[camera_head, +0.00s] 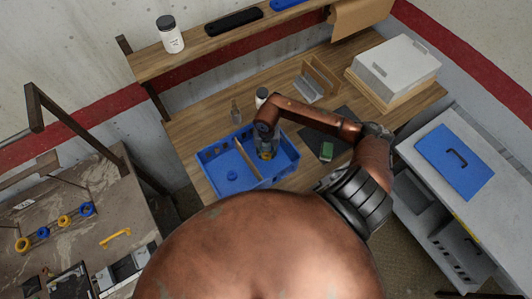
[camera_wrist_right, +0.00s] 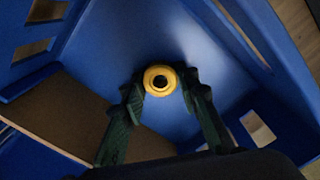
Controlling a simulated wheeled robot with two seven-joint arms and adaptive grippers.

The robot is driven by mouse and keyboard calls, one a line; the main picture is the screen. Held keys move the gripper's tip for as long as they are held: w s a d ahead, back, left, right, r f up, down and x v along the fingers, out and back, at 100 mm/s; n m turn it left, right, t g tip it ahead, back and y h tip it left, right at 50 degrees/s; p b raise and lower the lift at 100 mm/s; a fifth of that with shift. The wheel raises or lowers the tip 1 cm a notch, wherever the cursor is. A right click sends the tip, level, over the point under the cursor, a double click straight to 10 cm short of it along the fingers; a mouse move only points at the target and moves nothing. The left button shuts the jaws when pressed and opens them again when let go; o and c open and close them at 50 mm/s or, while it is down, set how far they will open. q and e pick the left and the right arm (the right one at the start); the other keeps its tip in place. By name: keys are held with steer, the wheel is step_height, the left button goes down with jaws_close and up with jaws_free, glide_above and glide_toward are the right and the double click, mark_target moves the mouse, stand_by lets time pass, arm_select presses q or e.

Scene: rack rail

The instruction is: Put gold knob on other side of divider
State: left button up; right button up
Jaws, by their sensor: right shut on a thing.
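The gold knob (camera_wrist_right: 160,80) is a yellow ring-like piece with a dark centre, seen end-on in the right wrist view. My right gripper (camera_wrist_right: 162,86) is shut on it, one dark green finger on each side. In the head view the gold knob (camera_head: 266,155) shows small under the right gripper (camera_head: 266,145), inside the right compartment of the blue bin (camera_head: 284,176). The thin brown divider (camera_head: 246,158) stands to its left; it also shows in the wrist view (camera_wrist_right: 50,113). Whether the knob touches the bin floor I cannot tell. My left gripper is out of view.
A small blue round piece (camera_head: 232,176) sits in the left compartment. A green item (camera_head: 327,151) lies on a dark mat to the right. The bin walls and divider surround the gripper.

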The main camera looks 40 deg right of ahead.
mark_target(267, 154)
steer(key=shift+f, duration=0.1)
steer(key=o, duration=1.2)
steer(key=shift+c, duration=0.2)
steer(key=shift+r, duration=0.25)
step_height(267, 154, up, 12)
steer(key=b, duration=0.1)
steer(key=shift+b, duration=0.35)
steer(key=shift+f, duration=0.1)
